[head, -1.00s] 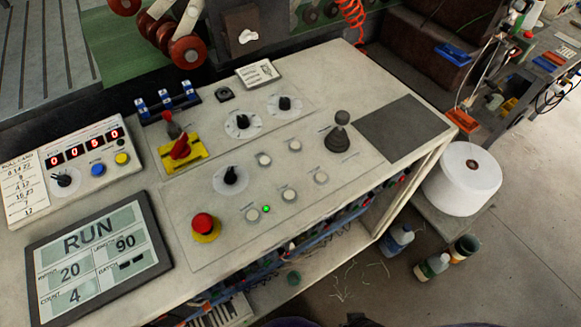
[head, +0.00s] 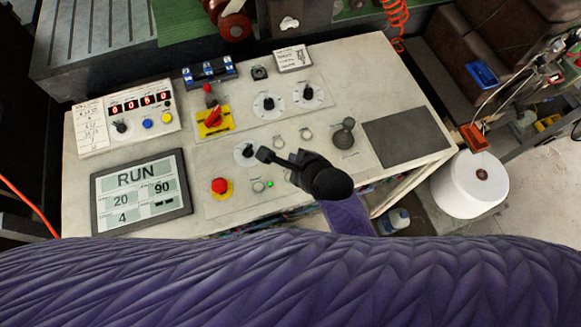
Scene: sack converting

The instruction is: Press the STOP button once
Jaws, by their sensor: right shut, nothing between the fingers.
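A sloping light-grey control panel (head: 230,125) fills the middle of the head view. A red mushroom-head button (head: 219,186) on a yellow collar stands at its front left. Small pale push buttons include one right of the mushroom button (head: 258,186) and two farther back (head: 278,141) and (head: 306,134). Their labels are too small to read, so I cannot tell which says STOP. My right gripper (head: 262,154) is shut and empty above the panel, pointing left beside a black knob (head: 246,150). My right gripper and wrist hide some of the panel's front buttons. My left gripper is out of view.
A screen (head: 143,192) reading RUN lies at the left. A red-and-yellow rotary switch (head: 213,120), two dial knobs (head: 267,103) and a joystick (head: 345,132) rise from the panel. A dark mat (head: 408,138) lies at the right, clear.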

